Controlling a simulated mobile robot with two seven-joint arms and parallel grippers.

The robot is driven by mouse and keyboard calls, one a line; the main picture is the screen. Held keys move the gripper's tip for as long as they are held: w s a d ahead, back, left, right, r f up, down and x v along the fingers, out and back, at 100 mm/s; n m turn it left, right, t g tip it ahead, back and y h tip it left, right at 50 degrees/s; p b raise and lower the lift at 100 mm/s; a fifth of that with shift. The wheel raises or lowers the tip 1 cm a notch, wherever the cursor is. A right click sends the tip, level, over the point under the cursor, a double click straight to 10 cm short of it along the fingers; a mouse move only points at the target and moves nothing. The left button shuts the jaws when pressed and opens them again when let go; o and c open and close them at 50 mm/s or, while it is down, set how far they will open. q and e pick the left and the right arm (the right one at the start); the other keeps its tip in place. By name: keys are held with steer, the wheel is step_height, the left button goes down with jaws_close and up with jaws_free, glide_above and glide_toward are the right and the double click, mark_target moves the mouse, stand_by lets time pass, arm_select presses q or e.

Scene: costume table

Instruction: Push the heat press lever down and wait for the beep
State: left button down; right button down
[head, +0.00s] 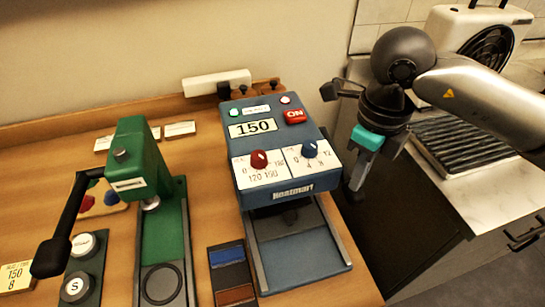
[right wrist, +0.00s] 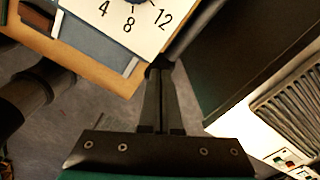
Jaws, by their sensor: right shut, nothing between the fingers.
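The blue heat press (head: 318,130) stands on the table, with a 150 display, a red ON button, a red dial and a blue dial. Its blue lower bed (head: 298,258) lies below the head. My right gripper (head: 356,186) is shut and empty, pointing down just right of the heat press. In the right wrist view its closed fingers (right wrist: 160,72) end near the corner of the dial panel (right wrist: 118,22); I cannot tell whether they touch the press. My left gripper is not in view.
A green press (head: 135,160) with a black lever (head: 68,220) stands at the left. A counter with a ribbed dark rack (head: 460,143) is at the right.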

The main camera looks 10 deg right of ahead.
steer(key=shift+f, duration=0.15)
steer(key=shift+f+b, duration=0.3)
steer(key=shift+b, duration=0.15)
steer(key=shift+r, duration=0.2)
step_height(320, 180, up, 15)
steer(key=p, duration=1)
steer(key=shift+p, duration=0.4)
